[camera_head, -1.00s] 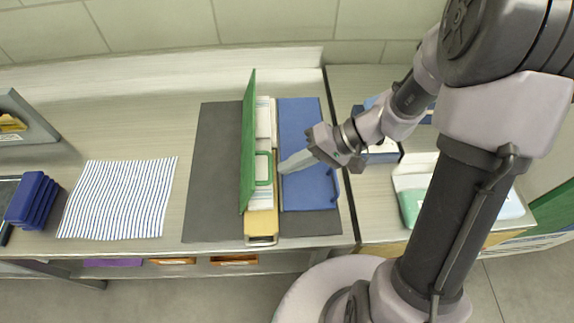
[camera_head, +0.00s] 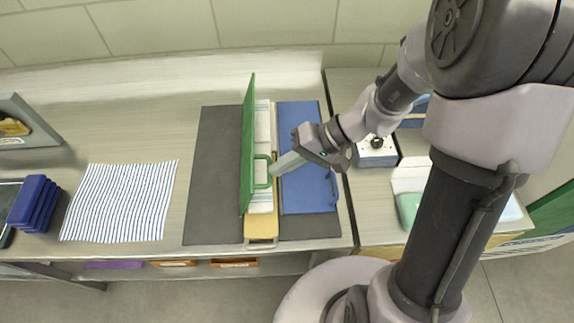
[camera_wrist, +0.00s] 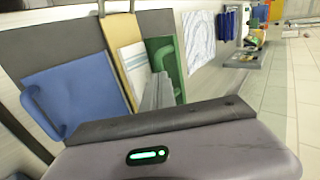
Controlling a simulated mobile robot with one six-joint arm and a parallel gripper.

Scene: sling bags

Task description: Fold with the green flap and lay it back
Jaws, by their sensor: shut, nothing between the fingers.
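The green flap (camera_head: 247,140) stands nearly upright along the left side of the open tan bag (camera_head: 261,228). Its green loop handle (camera_head: 261,179) faces right, toward my gripper. The flap also shows in the wrist view (camera_wrist: 177,87). The blue flap (camera_head: 309,190) lies spread flat to the right, on the dark mat. My gripper (camera_head: 274,170) is shut and empty, over the bag's inside, its tip close to the handle. I cannot tell whether the tip touches it. In the wrist view the shut fingers (camera_wrist: 157,92) point toward the flap and hide part of it.
The dark mat (camera_head: 212,170) lies bare left of the bag. A striped cloth (camera_head: 120,200) lies further left, beside stacked blue items (camera_head: 34,203). A white-and-blue box (camera_head: 376,153) stands right of my wrist. Pale items lie inside the bag.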

